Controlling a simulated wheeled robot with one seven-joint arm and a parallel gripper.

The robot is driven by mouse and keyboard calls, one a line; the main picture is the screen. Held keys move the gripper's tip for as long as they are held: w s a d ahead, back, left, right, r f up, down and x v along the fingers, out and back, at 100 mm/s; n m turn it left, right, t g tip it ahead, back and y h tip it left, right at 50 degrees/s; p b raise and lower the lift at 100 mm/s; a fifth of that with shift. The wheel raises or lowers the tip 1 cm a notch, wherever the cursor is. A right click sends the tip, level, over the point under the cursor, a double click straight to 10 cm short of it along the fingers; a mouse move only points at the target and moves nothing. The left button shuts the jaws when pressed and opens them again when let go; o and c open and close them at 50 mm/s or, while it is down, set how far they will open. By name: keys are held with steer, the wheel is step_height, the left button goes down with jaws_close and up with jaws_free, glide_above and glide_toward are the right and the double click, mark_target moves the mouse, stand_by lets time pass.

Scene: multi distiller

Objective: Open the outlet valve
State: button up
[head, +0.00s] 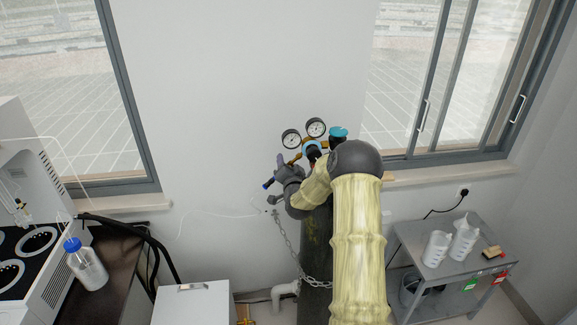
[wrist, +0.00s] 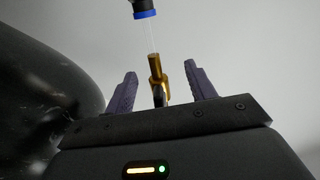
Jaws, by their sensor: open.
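A gas cylinder (head: 316,235) stands against the wall with a regulator on top. The regulator has two round gauges (head: 291,139) and (head: 316,128), brass fittings and a turquoise knob (head: 338,132). My arm covers much of its right side. My gripper (wrist: 160,69) is open, its two dark purple fingers apart. Between them in the wrist view is a brass outlet fitting (wrist: 156,66) with a small black part (wrist: 158,97) below it. I cannot tell whether the fingers touch it. A clear tube links the brass to a blue-and-black end (wrist: 144,12). No outlet valve handle is clearly identifiable.
A chain (head: 289,250) runs around the cylinder. A grey cart (head: 412,238) with white bottles stands at right. A white box (head: 193,303) is at lower left, beside a dark bench with a blue-capped bottle (head: 86,264). Windows flank the bare wall.

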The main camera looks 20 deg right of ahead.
steer(key=shift+s, duration=0.45)
steer(key=b+v, duration=0.8)
steer(key=v, duration=0.8)
steer(key=shift+s, duration=0.25)
steer(key=shift+a, duration=0.2)
steer(key=s+a+f+n+g+y, duration=0.2)
steer(key=a+f+n+g, duration=0.1)
steer(key=a, duration=0.2)
steer(key=s+a+f+n+g+y, duration=0.2)
steer(key=s+a+n+g, duration=0.1)
steer(key=a, duration=0.1)
steer(key=s+a+f+n+g, duration=0.1)
steer(key=s+a+n+g, duration=0.1)
steer(key=s, duration=0.6)
steer(key=s+a+f+n+g+y, duration=0.1)
steer(key=s+a+n+g, duration=0.2)
steer(key=s, duration=0.6)
steer(key=a+g, duration=0.2)
steer(key=g, duration=0.1)
steer(key=shift+s+f+g, duration=0.2)
steer(key=shift+s+g, duration=0.05)
steer(key=shift+g, duration=0.15)
